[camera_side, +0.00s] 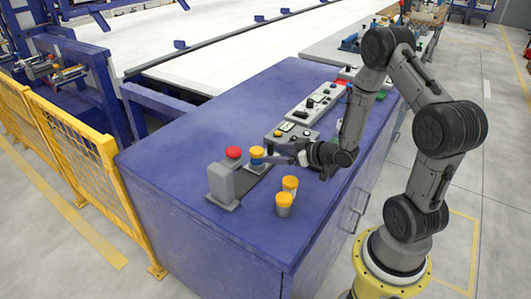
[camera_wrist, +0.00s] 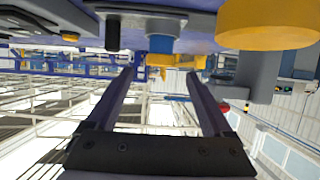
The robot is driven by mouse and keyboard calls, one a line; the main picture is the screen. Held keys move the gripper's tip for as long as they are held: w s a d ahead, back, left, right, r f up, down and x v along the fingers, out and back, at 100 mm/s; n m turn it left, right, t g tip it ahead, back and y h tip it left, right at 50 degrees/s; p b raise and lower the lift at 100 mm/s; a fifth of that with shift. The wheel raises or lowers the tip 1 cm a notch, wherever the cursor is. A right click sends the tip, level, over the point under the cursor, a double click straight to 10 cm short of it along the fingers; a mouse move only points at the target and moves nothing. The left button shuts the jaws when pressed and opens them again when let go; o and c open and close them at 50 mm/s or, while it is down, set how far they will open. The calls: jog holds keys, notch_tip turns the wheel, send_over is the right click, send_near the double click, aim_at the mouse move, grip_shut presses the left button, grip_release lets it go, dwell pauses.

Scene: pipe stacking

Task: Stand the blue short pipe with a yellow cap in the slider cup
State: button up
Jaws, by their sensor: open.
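The blue short pipe with a yellow cap (camera_side: 257,154) stands upright on the slider at the far side of the cabinet top. Its lower end meets a grey part that looks like the slider cup (camera_side: 256,168); how deep it sits is hard to tell. In the wrist view, which is upside down, the blue pipe (camera_wrist: 160,44) shows between and beyond the fingertips, under the grey cup (camera_wrist: 150,21). My gripper (camera_side: 272,158) is open, level with the pipe from the right, its fingertips close to it. Contact cannot be made out.
Two grey pipes with yellow caps (camera_side: 290,184) (camera_side: 284,203) stand nearer the front edge; a large yellow cap (camera_wrist: 265,25) is close to the wrist camera. A grey upright block (camera_side: 222,184) and a red button (camera_side: 233,152) stand left. Control boxes (camera_side: 313,105) lie behind.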

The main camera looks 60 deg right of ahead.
jog(key=s+a+r+g+h, duration=0.1)
jog(key=s+a+r+g, duration=0.1)
jog(key=r, duration=0.5)
jog(key=s+a+r+g+h, duration=0.1)
jog(key=s+r+g+h, duration=0.1)
jog(key=r, duration=0.5)
jog(key=s+a+r+g+y, duration=0.1)
jog(key=s+a+r+g, duration=0.1)
jog(key=s+a, duration=0.4)
jog(key=s+a+r+g+y, duration=0.2)
jog(key=s+a, duration=0.4)
jog(key=s, duration=0.7)
jog(key=shift+r, duration=0.55)
